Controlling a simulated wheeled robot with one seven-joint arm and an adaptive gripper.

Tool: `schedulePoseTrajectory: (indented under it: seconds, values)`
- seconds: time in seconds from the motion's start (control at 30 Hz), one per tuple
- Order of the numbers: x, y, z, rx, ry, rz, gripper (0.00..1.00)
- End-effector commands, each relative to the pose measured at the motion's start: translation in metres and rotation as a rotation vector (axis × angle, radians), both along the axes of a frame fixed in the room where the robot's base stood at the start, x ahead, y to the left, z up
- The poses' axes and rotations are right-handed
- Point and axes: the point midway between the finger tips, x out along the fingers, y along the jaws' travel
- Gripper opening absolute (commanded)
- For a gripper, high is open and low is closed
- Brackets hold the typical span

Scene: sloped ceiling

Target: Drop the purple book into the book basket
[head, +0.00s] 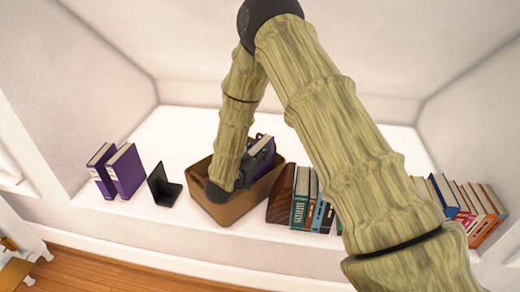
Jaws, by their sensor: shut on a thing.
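A brown book basket (237,205) stands on the white ledge, in the middle of the head view. A purple book (267,147) is upright and slightly tilted at the basket's right back, partly within its outline. My gripper (256,160), dark and mostly hidden by my arm, is at the basket and shut on this book. I cannot tell whether the book touches the basket floor. Two more purple books (126,171) stand side by side at the left of the ledge.
A black bookend (163,186) stands between the left books and the basket. A brown wooden bookend (281,197) and a row of books (300,200) stand close to the basket's right. More books (468,207) lean farther right. The ledge behind the basket is clear.

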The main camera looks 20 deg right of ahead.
Motion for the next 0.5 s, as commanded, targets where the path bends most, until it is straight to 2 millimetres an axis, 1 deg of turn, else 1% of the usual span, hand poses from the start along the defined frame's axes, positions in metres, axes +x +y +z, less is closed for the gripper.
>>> schedulePoseTrajectory:
  seconds: [0.03,0.13,0.17,0.2,0.5]
  values:
    - [-0.0004,0.0001,-0.0032,0.001,0.002,0.000,0.00]
    - [-0.0006,0.0001,-0.0038,0.001,0.002,0.000,0.00]
    - [-0.0010,0.0001,-0.0051,0.002,0.004,0.001,0.35]
    - [-0.0011,0.0001,-0.0055,0.003,0.004,0.001,0.41]
    - [-0.0018,0.0001,-0.0068,0.004,0.007,0.001,0.41]
